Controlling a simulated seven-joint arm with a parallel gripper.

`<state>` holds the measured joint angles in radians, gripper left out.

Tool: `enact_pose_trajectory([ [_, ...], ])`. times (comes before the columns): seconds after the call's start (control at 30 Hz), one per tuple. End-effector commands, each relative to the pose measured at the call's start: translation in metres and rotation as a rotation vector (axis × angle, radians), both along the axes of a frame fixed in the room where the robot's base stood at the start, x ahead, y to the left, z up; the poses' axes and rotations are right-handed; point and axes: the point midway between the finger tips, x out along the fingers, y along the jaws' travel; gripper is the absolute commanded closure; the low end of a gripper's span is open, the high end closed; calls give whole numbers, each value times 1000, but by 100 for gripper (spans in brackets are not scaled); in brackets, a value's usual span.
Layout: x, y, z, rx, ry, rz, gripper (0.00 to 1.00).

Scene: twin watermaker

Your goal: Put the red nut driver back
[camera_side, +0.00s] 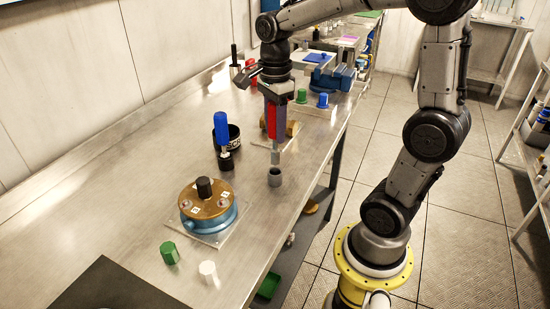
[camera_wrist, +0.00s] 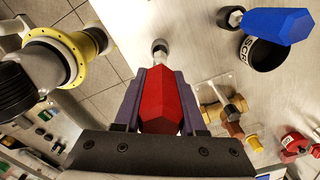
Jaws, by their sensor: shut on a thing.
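The red nut driver (camera_side: 276,122) is upright in my gripper (camera_side: 275,104), with its metal shaft pointing down. Its socket end is just above, or at, the dark mouth of a small grey holder (camera_side: 275,180); I cannot tell whether they touch. In the wrist view my gripper (camera_wrist: 158,100) has its purple jaws on both sides of the red handle (camera_wrist: 160,98). The shaft end and holder are partly hidden there behind the handle.
A blue-handled driver (camera_side: 221,130) stands in a black holder beside a black cup (camera_side: 234,140). A blue-and-brass pump part (camera_side: 207,208) sits on a plate in front. Green (camera_side: 169,253) and white (camera_side: 208,270) caps lie nearby. Brass fittings (camera_wrist: 225,110) and a blue vise (camera_side: 335,77) are behind.

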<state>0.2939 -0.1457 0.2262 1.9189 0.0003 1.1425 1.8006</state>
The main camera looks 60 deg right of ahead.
Motion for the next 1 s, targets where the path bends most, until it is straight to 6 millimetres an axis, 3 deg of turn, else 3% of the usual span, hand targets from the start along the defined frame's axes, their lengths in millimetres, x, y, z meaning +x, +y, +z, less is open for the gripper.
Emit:
enact_pose_trajectory([
  [0.5,0,0,-58,1,1,0,100],
  [0.93,0,0,-64,0,0,0,100],
  [0.97,0,0,-63,0,0,0,55],
  [1.0,0,0,-63,0,0,0,48],
])
